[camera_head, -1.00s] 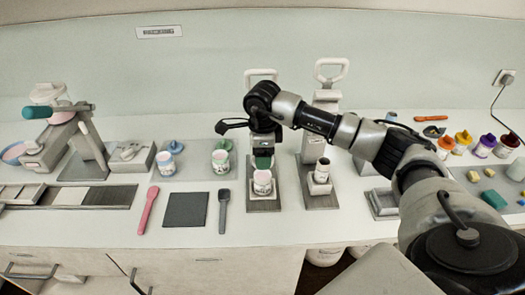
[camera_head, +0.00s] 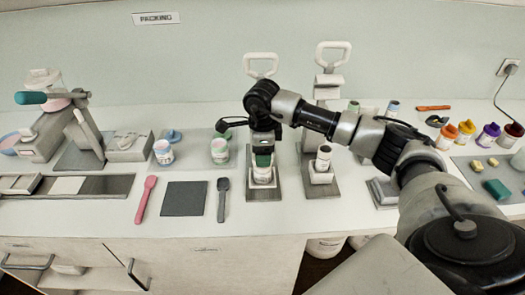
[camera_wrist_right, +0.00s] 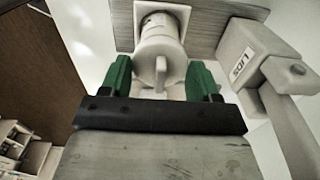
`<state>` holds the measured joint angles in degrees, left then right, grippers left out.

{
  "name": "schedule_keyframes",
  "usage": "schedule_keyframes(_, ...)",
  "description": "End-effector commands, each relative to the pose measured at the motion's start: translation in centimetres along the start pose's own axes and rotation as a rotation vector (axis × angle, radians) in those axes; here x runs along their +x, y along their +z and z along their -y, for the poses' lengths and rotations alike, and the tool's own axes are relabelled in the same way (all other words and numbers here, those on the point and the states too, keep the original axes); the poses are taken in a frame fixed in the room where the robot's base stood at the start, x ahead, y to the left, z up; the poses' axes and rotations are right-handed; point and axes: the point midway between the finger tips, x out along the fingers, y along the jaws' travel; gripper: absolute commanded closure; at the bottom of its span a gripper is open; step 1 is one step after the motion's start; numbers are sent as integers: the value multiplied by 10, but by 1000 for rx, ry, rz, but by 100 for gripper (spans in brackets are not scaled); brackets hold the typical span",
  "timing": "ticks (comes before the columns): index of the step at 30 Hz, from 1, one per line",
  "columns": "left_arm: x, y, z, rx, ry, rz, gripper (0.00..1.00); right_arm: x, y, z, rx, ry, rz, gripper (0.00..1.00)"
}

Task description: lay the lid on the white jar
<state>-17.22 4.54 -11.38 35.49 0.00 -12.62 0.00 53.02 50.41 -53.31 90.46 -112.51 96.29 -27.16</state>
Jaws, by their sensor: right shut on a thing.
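The white jar (camera_head: 264,178) stands upright on the grey base of a press stand in the head view, right under my right gripper (camera_head: 263,158). My right gripper has green fingertips and points down. In the right wrist view its fingers (camera_wrist_right: 160,80) are shut on a pale lid with a small upright tab (camera_wrist_right: 160,70). A cream cylinder shows just beyond the lid. I cannot tell whether the lid touches the jar's rim. In the head view the fingers mostly hide the lid and the jar's top. My left gripper is not in view.
A second press stand (camera_head: 320,165) with a small dark-topped jar is close on the right. A dark spatula (camera_head: 222,198), a dark square mat (camera_head: 184,198) and a pink spatula (camera_head: 146,198) lie to the left. A box marked LIDS (camera_wrist_right: 243,60) is close beside the gripper in the wrist view.

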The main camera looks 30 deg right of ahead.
Motion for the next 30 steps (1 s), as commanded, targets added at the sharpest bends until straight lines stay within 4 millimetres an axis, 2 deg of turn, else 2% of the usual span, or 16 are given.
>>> schedule_keyframes(30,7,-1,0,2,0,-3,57,6,0,0,0,-1,0,60)
